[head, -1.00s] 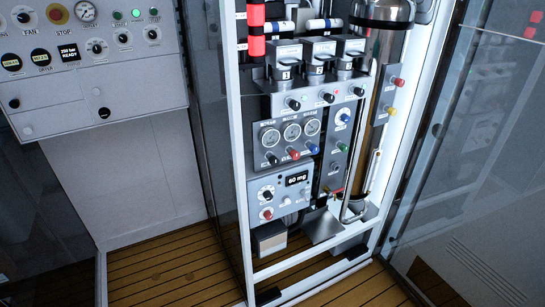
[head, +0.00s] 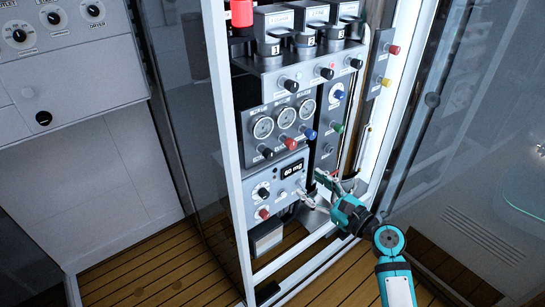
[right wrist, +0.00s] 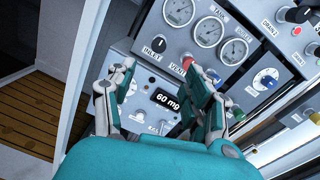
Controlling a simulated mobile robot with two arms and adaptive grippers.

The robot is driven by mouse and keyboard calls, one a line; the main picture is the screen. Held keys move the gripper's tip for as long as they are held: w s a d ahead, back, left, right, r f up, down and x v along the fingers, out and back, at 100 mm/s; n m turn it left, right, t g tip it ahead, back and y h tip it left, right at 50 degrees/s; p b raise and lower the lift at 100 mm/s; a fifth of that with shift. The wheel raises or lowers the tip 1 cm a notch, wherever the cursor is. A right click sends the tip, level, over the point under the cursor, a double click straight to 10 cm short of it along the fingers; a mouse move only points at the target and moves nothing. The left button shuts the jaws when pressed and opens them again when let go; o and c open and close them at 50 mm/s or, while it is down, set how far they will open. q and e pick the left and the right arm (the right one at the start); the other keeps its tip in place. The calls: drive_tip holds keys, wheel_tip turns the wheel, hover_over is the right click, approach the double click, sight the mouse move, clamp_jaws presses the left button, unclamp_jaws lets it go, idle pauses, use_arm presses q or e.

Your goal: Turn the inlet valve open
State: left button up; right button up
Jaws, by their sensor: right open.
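The inlet valve is a small black knob (head: 267,152) at the left end of the row under the gauges. It also shows in the right wrist view (right wrist: 159,45), beside the INLET label, above and between my fingertips. How far it is turned is too small to tell. My right gripper (head: 312,187) is open and empty in front of the panel with the "60 mg" display, lower and further right than the knob. In the right wrist view its fingers (right wrist: 158,72) stand apart, one on each side of that display. My left gripper is not in view.
A red vent knob (head: 290,143) and a blue knob (head: 310,134) sit right of the inlet knob. Three gauges (head: 285,118) are above. The display panel (head: 262,193) has its own knobs. The white cabinet frame (head: 222,130) and glass doors flank the opening.

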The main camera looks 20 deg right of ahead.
sight(272, 157)
drive_tip(key=p+x, duration=0.1)
drive_tip(key=x, duration=1.5)
drive_tip(key=shift+w+f, duration=0.1)
clamp_jaws()
